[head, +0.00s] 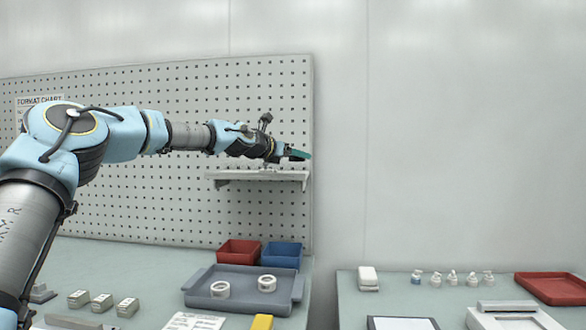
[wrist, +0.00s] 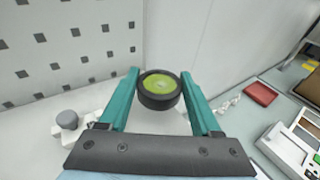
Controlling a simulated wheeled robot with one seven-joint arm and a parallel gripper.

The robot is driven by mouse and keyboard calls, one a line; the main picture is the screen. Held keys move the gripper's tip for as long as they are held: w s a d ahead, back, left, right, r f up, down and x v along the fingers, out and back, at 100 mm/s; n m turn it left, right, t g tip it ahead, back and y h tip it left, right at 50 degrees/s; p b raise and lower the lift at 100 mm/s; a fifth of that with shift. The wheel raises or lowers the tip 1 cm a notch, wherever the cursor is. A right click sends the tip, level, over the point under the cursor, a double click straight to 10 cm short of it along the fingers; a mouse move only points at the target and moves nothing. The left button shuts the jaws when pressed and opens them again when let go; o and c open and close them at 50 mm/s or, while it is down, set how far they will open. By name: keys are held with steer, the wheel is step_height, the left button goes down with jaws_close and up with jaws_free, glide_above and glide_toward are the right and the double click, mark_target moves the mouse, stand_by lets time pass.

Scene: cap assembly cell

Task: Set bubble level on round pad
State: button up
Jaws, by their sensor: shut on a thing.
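The bubble level (wrist: 159,90) is a short black cylinder with a yellow-green top, seen in the wrist view. My gripper (wrist: 165,88) has teal fingers, shut on its two sides near the tips. In the head view my gripper (head: 300,154) is raised in front of the pegboard, just above the right end of a small white shelf (head: 295,180). The level is too small to make out there. I cannot pick out the round pad for certain in either view.
A small grey knob-like thing (wrist: 67,120) stands at left in the wrist view. Below are a grey tray (head: 240,299) with two white rings, a red bin (head: 238,252) and a blue bin (head: 282,255). A second table at right carries several small white parts and a red tray (head: 553,288).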

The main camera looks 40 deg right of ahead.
steer(key=shift+f, duration=1.9)
steer(key=shift+f, duration=0.1)
steer(key=o, duration=1.4)
